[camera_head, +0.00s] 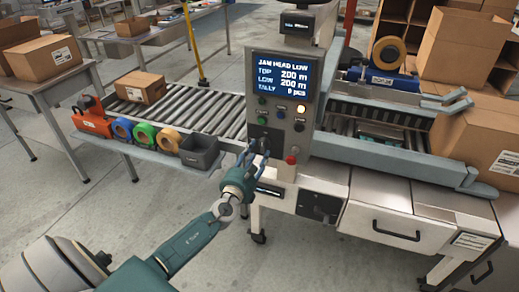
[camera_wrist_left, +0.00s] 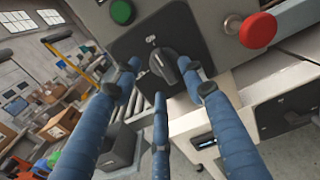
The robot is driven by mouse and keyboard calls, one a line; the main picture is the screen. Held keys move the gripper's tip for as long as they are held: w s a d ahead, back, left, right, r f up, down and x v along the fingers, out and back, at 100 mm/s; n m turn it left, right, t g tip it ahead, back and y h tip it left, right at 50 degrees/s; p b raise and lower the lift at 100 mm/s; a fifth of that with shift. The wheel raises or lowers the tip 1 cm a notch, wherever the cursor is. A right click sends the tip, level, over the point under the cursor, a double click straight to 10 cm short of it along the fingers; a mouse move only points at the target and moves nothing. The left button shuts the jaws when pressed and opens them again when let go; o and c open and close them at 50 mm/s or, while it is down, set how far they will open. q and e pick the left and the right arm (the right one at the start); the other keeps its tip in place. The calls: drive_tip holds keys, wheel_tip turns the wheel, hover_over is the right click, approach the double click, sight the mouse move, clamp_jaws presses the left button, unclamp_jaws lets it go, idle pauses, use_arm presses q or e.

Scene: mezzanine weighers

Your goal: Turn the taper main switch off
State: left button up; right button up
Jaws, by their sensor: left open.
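The taper's grey control panel (camera_head: 277,105) stands in the middle of the head view, with a lit screen at its top. My right gripper is not in view.
A red button (camera_wrist_left: 258,30) and a green button (camera_wrist_left: 122,12) are close to the fingers. A grey bin (camera_head: 199,152) and tape rolls (camera_head: 145,135) line the shelf left of the panel. A black fitting (camera_head: 320,206) is on the machine's front below. Open floor lies in front.

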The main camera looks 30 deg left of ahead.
sight(261, 147)
use_arm(q)
drive_tip(key=x, duration=0.3)
clamp_jaws()
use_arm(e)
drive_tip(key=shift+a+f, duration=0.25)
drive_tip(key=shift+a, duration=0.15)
use_arm(q)
drive_tip(key=shift+b, duration=0.3)
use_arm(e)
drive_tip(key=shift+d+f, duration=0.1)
use_arm(q)
drive_tip(key=shift+f+n+b, duration=0.2)
drive_tip(key=shift+n+b, duration=0.8)
drive_tip(key=shift+n, duration=2)
drive_tip(key=shift+f+n+b, duration=0.15)
drive_tip(key=shift+n+b, duration=0.8)
drive_tip(key=shift+n, duration=2.05)
drive_tip(key=shift+f+n+b, duration=0.2)
drive_tip(key=shift+n+b, duration=0.8)
drive_tip(key=shift+n, duration=2)
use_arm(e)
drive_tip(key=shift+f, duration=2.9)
